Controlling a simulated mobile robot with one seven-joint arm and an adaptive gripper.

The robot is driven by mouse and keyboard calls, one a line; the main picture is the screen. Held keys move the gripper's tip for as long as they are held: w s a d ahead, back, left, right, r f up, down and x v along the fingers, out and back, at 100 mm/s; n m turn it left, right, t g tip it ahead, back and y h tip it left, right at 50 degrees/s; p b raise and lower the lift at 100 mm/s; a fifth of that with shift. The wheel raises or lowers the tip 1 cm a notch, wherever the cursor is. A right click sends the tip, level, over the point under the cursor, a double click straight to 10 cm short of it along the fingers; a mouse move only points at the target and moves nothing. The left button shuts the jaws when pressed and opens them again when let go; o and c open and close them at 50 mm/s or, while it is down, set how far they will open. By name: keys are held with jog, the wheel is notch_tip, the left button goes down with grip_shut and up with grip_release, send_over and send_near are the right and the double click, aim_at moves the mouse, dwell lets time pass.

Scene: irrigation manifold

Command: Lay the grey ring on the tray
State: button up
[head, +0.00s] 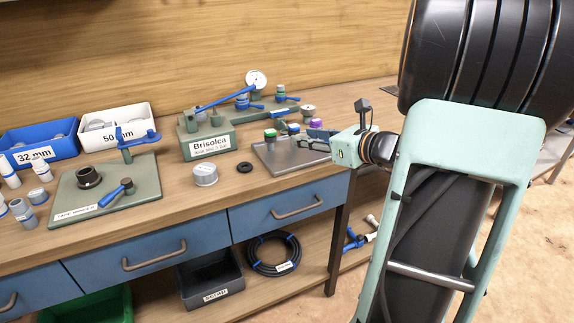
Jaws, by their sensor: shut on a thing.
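A black ring (245,167) and a grey cap (205,175) lie left of the tray. The Brisolea block (209,144) with its blue lever stands behind them. A green plate (105,195) with fittings and two labelled bins are further left. The tray's front part is clear.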

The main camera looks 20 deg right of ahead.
jog(key=b, duration=0.2)
send_over(288, 167)
notch_tip(288, 167, down, 7)
jog(key=shift+s+r, duration=0.15)
jog(key=shift+f+b, duration=0.4)
jog(key=shift+f, duration=1.2)
jog(key=shift+f, duration=0.2)
jog(key=o, duration=0.8)
jog(key=shift+r, duration=0.15)
